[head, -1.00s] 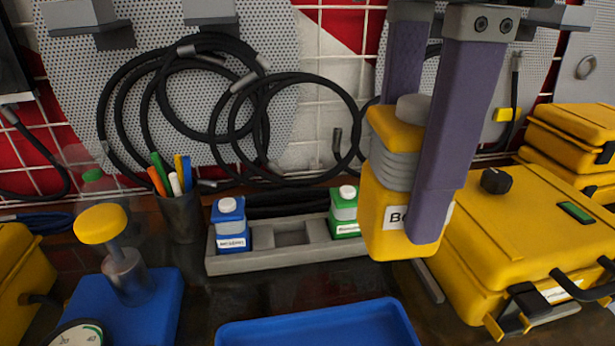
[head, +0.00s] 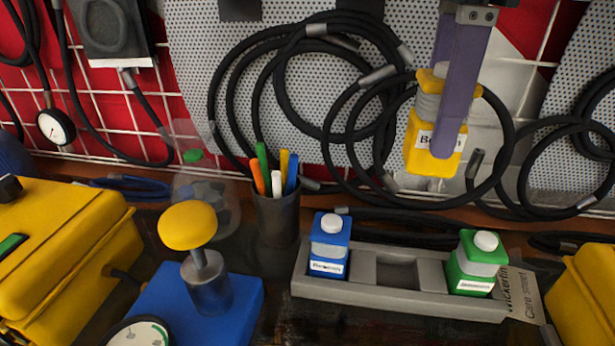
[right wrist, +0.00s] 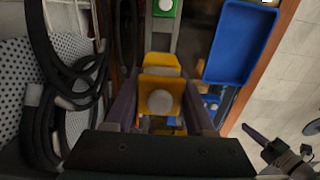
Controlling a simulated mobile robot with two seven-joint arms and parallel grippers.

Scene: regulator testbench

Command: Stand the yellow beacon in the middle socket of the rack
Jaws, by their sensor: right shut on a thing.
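The yellow beacon (head: 432,147) has a grey band, a yellow top and a white label. My right gripper (head: 452,140) is shut on it, purple fingers on its sides, and holds it roughly upright. It hangs in the air, clear of the grey rack (head: 340,291), above and slightly right of the empty middle socket (head: 397,272). The blue beacon (head: 329,247) stands in the left socket and the green beacon (head: 474,264) in the right one. The right wrist view shows the yellow beacon (right wrist: 160,95) between the fingers. What seems my left gripper (right wrist: 255,136) shows there, its opening unclear.
A pen cup (head: 276,215) stands behind the rack's left end. A blue base with a yellow knob (head: 188,226) is at left. Yellow cases (head: 60,245) flank the bench. Cable coils (head: 340,110) hang behind. A blue tray (right wrist: 243,42) shows in the right wrist view.

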